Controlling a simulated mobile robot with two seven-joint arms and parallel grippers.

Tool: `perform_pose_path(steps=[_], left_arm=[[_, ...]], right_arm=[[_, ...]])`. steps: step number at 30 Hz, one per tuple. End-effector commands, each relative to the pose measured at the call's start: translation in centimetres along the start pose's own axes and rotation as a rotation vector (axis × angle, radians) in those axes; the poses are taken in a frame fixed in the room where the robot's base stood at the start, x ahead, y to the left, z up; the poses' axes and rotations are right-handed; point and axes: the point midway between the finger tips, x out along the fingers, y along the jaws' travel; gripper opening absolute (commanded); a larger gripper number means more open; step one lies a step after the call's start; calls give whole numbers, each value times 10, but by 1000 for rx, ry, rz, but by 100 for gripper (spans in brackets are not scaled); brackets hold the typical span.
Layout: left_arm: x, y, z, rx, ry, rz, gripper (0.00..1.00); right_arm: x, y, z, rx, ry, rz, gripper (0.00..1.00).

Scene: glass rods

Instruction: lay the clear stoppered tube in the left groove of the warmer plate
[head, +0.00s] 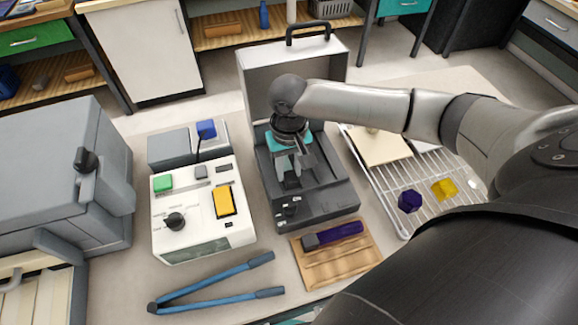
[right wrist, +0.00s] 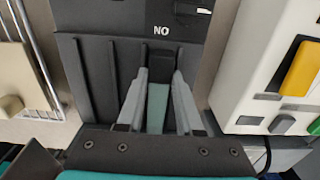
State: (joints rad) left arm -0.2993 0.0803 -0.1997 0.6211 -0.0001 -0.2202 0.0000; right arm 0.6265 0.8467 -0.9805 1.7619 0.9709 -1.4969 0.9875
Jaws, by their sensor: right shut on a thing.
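The warmer plate (head: 327,190) is a dark, grooved bed with a raised grey lid behind it. Its grooves and a "NO" label also show in the right wrist view (right wrist: 97,75). My right gripper (head: 291,180) is low over the left part of the bed in the head view. It is shut on a pale greenish piece (right wrist: 157,105), seen between the fingers in the right wrist view. This appears to be the clear stoppered tube; its ends and stopper are hidden or too faint to tell. I cannot tell whether it touches the groove. My left gripper is not in view.
A white control box (head: 193,210) stands close on the left. A wire rack (head: 398,190) with a purple piece (head: 410,201) and a yellow piece (head: 445,188) is on the right. Blue tongs (head: 215,283) and a wooden block (head: 340,262) lie in front.

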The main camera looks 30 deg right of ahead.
Motion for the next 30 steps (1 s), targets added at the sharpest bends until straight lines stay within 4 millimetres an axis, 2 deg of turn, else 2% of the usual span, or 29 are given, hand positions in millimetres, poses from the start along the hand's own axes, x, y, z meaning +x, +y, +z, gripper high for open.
perform_pose_path(steps=[1,2,10,20,25,30], left_arm=[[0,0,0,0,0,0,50],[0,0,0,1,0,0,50],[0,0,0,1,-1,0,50],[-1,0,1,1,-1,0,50],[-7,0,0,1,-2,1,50],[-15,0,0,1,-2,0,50]], right_arm=[[0,0,0,0,0,0,0],[0,0,0,0,0,0,38],[0,0,0,0,0,0,69],[-4,0,0,0,0,0,70],[-28,0,0,-2,2,-2,70],[-69,0,-1,-1,5,-2,70]])
